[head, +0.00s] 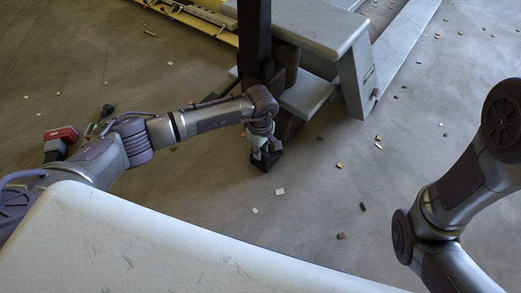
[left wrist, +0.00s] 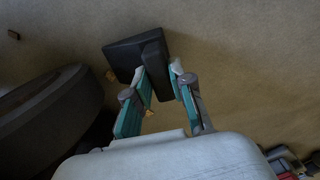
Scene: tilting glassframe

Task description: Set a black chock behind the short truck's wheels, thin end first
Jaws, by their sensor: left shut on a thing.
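My left gripper (head: 262,152) is low over the floor, beside the grey truck (head: 310,25). It is shut on a black chock (head: 265,164), a wedge. In the left wrist view, the fingers (left wrist: 160,82) pinch the raised part of the chock (left wrist: 138,54). The chock is at or just above the floor; I cannot tell which. A large dark rounded wheel (left wrist: 45,118) shows at the left there, apart from the chock. In the head view, my arm and the dark post partly hide the truck's wheels. Of my right arm only links show; its gripper is out of view.
A red and black object (head: 61,138) lies on the floor at the left. A yellow frame (head: 190,15) is at the back. Small chips are scattered over the floor. The floor to the right of the chock is mostly clear.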

